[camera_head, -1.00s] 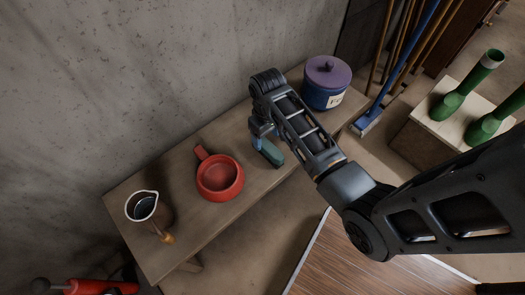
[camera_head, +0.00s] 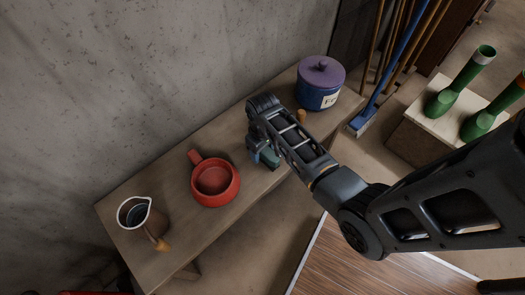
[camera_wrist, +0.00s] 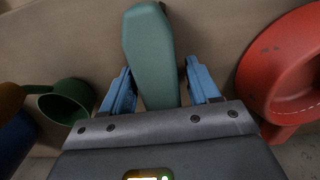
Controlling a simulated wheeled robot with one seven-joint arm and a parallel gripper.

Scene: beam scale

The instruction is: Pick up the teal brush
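The teal brush (camera_head: 270,160) lies on the wooden bench, partly hidden by my arm in the head view. In the wrist view the teal brush (camera_wrist: 150,55) runs lengthwise between the two blue fingers of my gripper (camera_wrist: 160,88). A gap shows on each side of it, so the fingers are open and apart from it. In the head view my gripper (camera_head: 260,153) is low over the bench at the brush, mostly hidden behind the wrist. I cannot tell the exact height of the fingertips above the bench.
A red pot (camera_head: 215,182) stands close to the left of the brush, with a jug (camera_head: 136,213) beyond it. A purple-lidded jar (camera_head: 320,85) stands at the bench's right end. A green cup (camera_wrist: 68,102) shows in the wrist view. The concrete wall runs behind.

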